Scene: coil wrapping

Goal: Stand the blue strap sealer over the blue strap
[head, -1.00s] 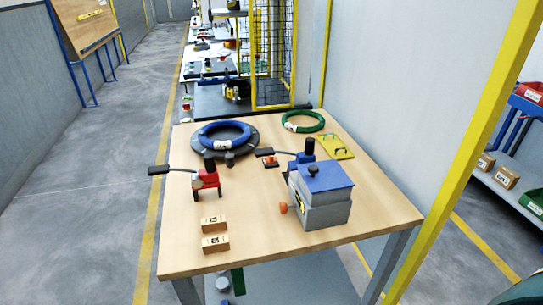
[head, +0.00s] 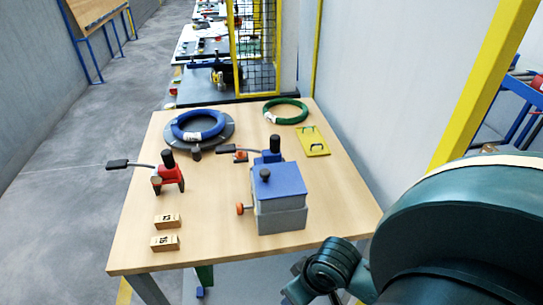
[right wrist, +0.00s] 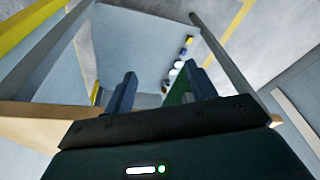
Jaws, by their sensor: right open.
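The blue strap sealer (head: 269,156) has a black knob and a long dark lever pointing left. It stands upright on the table behind a grey box with a blue lid, which hides its lower part. A blue coil (head: 199,125) lies on a dark round plate at the back left. I cannot make out a separate blue strap. My right arm is at the lower right of the head view, off the table's front right corner. In the right wrist view my right gripper (right wrist: 161,88) is open and empty. My left gripper is not in view.
The blue-lidded box (head: 280,198) has an orange knob. A red sealer (head: 168,178) and two wooden blocks (head: 166,232) stand on the left. A green coil (head: 286,111) and yellow plate (head: 313,141) are at the back right. The table (head: 212,190) is bare between the red sealer and box.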

